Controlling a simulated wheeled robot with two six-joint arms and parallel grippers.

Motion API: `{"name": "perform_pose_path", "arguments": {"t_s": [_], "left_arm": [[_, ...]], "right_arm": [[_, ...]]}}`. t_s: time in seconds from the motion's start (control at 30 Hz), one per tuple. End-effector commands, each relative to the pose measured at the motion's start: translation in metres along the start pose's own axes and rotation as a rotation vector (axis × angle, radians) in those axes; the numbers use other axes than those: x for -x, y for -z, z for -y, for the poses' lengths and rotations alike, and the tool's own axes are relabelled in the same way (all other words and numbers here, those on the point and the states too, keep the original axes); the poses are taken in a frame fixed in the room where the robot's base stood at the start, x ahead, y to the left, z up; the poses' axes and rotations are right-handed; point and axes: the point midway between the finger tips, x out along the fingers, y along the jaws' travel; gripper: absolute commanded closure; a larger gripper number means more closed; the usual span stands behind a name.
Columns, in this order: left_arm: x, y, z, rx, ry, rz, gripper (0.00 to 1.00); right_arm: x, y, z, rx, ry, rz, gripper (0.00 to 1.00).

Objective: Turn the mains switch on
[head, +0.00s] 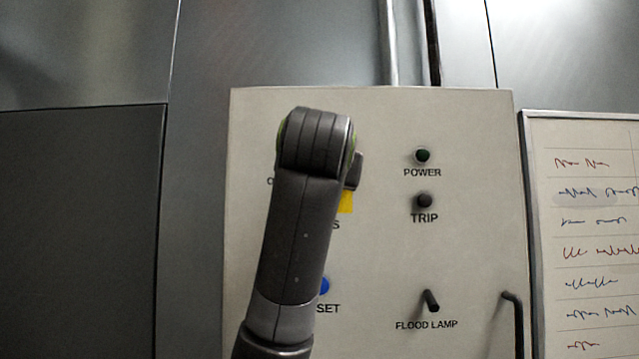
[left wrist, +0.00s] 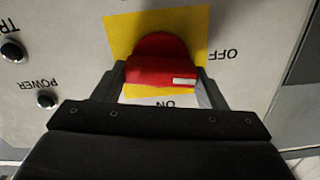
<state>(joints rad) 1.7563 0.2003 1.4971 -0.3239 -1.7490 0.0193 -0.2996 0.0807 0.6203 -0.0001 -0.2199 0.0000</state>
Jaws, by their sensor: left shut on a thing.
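The mains switch is a red rotary knob (left wrist: 160,62) on a yellow plate (left wrist: 118,35) in the left wrist view, which shows the panel upside down. A white mark on the knob lies on the side of the OFF label; the ON label is at the picture's bottom, partly covered. My left gripper (left wrist: 161,80) has its fingers on both sides of the knob and is shut on it. In the head view my left arm hides the knob and most of the gripper; only an edge of the yellow plate (head: 346,202) shows. My right gripper is not in view.
The pale panel (head: 470,250) carries a dark green POWER lamp (head: 422,155), a dark TRIP lamp (head: 424,201), a FLOOD LAMP toggle (head: 430,300) and a partly hidden blue button (head: 324,286). A dark handle (head: 515,320) sticks out at lower right. A whiteboard (head: 590,240) hangs right.

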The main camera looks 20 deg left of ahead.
Motion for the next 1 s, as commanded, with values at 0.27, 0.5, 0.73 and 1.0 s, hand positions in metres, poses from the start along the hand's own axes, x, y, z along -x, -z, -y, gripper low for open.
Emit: {"name": "perform_pose_path", "arguments": {"t_s": [0.27, 0.5, 0.73, 1.0], "left_arm": [[0.001, -0.004, -0.002, -0.256, 0.001, -0.001, 0.57], [0.001, -0.003, -0.003, -0.484, 0.001, -0.003, 0.57], [0.001, -0.004, -0.004, -0.702, 0.001, -0.002, 0.57], [0.001, -0.004, -0.005, -0.957, 0.001, -0.002, 0.57]], "right_arm": [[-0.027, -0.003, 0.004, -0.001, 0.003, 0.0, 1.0], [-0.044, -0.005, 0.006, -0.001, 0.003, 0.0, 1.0], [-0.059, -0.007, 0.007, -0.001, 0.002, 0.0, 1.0], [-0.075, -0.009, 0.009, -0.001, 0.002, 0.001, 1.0]]}}
